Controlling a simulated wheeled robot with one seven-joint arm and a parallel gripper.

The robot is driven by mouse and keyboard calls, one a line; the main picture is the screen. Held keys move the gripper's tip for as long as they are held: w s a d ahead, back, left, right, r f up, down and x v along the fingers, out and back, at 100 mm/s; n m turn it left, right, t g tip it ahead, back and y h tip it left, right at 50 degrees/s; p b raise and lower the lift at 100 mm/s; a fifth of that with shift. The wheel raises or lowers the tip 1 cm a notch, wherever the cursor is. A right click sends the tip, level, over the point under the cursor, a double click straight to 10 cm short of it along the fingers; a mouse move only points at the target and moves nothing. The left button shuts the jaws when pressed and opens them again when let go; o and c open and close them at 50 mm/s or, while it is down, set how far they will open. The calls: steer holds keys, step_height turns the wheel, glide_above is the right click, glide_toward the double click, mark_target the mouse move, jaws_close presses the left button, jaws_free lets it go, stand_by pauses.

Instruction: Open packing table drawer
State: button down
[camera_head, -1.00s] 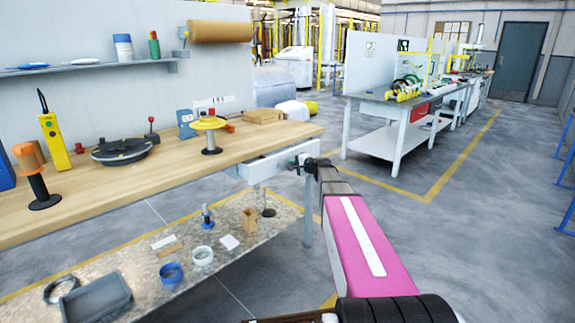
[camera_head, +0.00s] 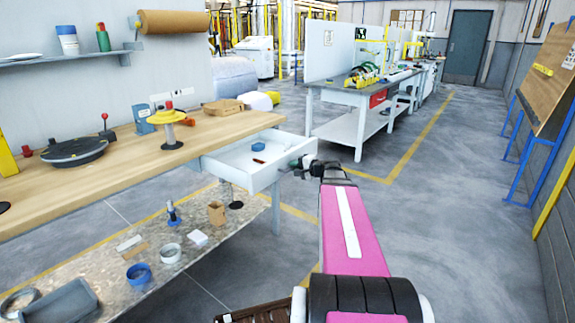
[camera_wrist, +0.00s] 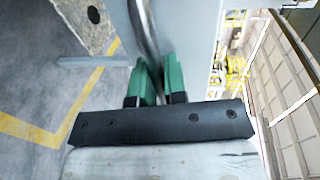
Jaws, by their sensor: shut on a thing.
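The white packing table drawer (camera_head: 232,172) stands pulled out from under the wooden packing table top (camera_head: 110,170). Inside it lie a blue ring (camera_head: 258,146) and a small dark reddish item (camera_head: 258,161). My gripper (camera_head: 303,163) is at the drawer's front face at the end of my outstretched arm. In the wrist view, the green fingers of my gripper (camera_wrist: 156,82) are shut on the grey drawer handle (camera_wrist: 143,30) beside the pale drawer front. The fingers hide part of the handle.
A yellow spool (camera_head: 172,120) stands on the tabletop. Another workbench (camera_head: 350,97) is behind. Grey floor to the right is clear up to a blue-framed board (camera_head: 545,85).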

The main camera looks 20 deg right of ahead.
steer(key=shift+s+d, duration=0.25)
steer(key=shift+s, duration=0.1)
steer(key=c, duration=1.2)
jaws_free()
steer(key=v, duration=1)
steer(key=shift+s+d, duration=0.2)
steer(key=shift+s, duration=0.1)
